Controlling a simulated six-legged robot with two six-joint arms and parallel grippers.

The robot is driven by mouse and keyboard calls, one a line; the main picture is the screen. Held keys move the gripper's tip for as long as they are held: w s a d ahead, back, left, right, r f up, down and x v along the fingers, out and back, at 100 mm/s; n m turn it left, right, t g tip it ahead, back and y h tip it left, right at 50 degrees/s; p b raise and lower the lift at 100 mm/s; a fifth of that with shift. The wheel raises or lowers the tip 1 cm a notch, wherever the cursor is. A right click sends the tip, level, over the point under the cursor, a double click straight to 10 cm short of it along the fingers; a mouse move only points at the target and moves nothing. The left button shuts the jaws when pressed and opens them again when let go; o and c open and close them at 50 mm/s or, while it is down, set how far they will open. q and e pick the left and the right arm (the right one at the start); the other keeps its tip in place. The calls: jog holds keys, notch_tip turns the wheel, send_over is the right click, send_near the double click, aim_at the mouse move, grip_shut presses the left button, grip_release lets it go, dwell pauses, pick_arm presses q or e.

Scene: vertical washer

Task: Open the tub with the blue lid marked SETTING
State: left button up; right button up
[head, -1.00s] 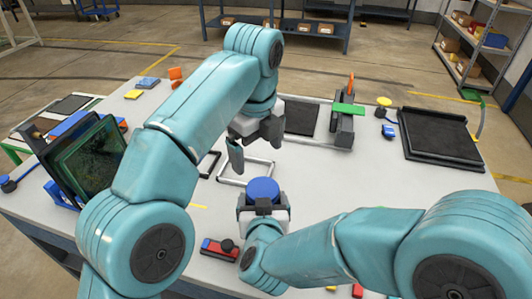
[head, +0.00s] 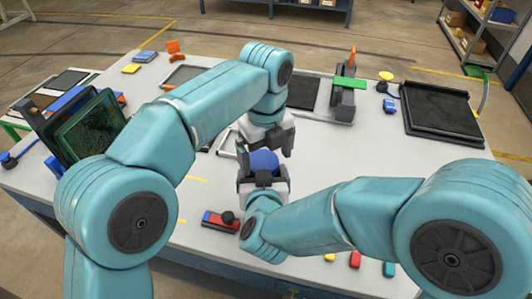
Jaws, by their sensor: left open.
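The tub's round blue lid (head: 264,162) shows near the middle of the head view, above the white table. The tub body below it is hidden by my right gripper, and no lettering can be read. My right gripper (head: 263,180) has its fingers on both sides of the tub just under the lid and appears shut on it. My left gripper (head: 266,148) is open just above the lid, with its fingers pointing down on either side. Whether its fingers touch the lid cannot be told.
A dark screen (head: 92,128) stands at the left. A black tray (head: 440,137) lies at the right. A dark stand with a green bar (head: 347,92) is behind. The table between is mostly clear.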

pick_arm(q)
jog(key=c, duration=1.1)
jog(key=o, duration=1.2)
jog(key=shift+r, duration=2.35)
jog(key=shift+c, duration=0.5)
jog(key=r, duration=0.3)
jog(key=shift+s+a, duration=0.1)
jog(key=shift+a, duration=0.3)
notch_tip(320, 180, down, 8)
jog(key=shift+r, duration=0.15)
